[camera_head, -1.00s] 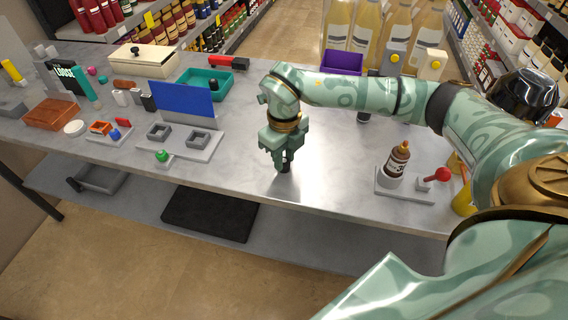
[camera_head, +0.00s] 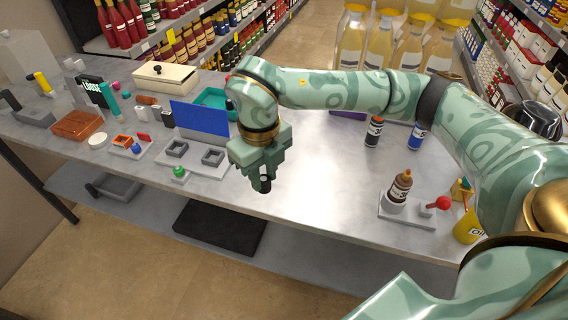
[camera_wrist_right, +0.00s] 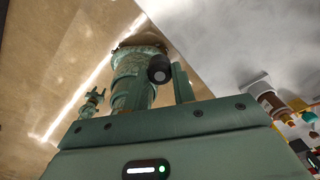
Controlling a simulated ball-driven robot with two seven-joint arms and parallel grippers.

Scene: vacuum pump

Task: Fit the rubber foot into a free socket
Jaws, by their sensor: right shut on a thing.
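My right gripper (camera_head: 264,178) is shut on a small black rubber foot (camera_head: 265,184), which points downward below the fingers. The foot also shows as a black round end in the right wrist view (camera_wrist_right: 159,68). The gripper is near the table's front edge, to the right of a light grey plate (camera_head: 207,170). On the plate are a left square socket (camera_head: 177,148) and a right square socket (camera_head: 212,157), both dark grey and apparently empty. The foot is apart from both sockets. My left gripper is out of view.
A blue panel (camera_head: 200,118) stands behind the sockets, with a green button (camera_head: 179,172) in front. A teal tray (camera_head: 213,97) is behind, partly hidden by my arm. A brown bottle (camera_head: 400,187) stands at right. The table (camera_head: 325,165) between is clear.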

